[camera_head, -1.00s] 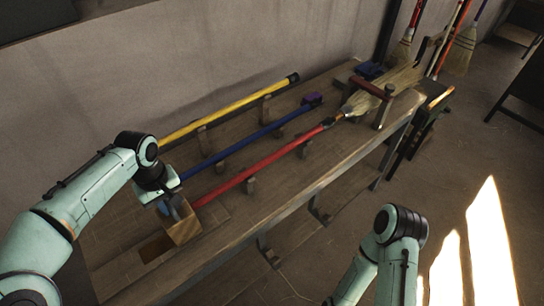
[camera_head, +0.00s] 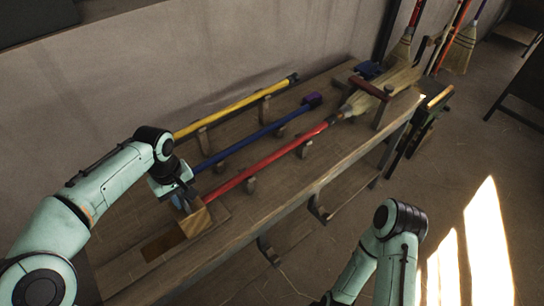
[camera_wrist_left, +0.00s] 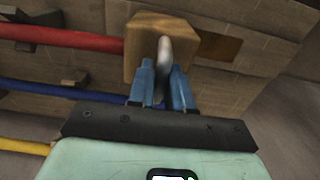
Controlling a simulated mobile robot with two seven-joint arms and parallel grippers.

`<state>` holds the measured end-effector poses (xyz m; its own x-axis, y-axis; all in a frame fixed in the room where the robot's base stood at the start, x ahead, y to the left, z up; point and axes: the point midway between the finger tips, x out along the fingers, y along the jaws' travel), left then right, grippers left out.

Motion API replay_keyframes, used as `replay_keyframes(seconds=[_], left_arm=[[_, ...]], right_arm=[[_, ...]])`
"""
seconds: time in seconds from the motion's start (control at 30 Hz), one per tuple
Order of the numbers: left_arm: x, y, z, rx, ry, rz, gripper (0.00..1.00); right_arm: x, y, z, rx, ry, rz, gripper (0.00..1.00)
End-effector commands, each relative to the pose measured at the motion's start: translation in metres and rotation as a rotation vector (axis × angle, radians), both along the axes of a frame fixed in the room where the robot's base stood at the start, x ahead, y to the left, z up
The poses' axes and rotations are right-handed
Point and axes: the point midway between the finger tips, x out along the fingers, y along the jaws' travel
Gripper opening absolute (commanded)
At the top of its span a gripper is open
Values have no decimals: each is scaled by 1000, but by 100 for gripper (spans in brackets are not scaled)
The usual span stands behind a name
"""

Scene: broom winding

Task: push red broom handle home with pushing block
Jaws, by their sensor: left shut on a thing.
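The red broom handle (camera_head: 262,160) lies along the bench on wooden rests. Its far end meets a straw broom head (camera_head: 362,100) under a wooden clamp with a red bar (camera_head: 371,87). My left gripper (camera_head: 187,199) is shut on the pushing block (camera_head: 196,221), a wooden block at the handle's near end. In the left wrist view, the blue fingers (camera_wrist_left: 163,85) close around the grey grip of the block (camera_wrist_left: 143,35), and the red handle (camera_wrist_left: 60,36) runs up to the block's side, seemingly touching it. My right forearm shows at the bottom, but its gripper is out of frame.
A blue handle (camera_head: 240,138) and a yellow handle (camera_head: 235,103) lie parallel behind the red one. A dark recess (camera_head: 162,246) is in the bench (camera_head: 300,195) near the block. Finished brooms (camera_head: 460,48) hang at the back right.

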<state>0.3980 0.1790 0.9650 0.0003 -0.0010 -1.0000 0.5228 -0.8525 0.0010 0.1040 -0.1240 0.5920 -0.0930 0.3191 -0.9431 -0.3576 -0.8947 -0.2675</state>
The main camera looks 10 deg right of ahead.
Motion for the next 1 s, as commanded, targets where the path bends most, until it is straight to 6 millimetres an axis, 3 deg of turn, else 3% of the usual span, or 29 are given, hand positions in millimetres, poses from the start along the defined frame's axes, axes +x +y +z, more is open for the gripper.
replay_keyframes(seconds=[1.0], left_arm=[[17,-28,1,-3,-3,-2,0]], right_arm=[[10,0,19,0,-11,1,63]])
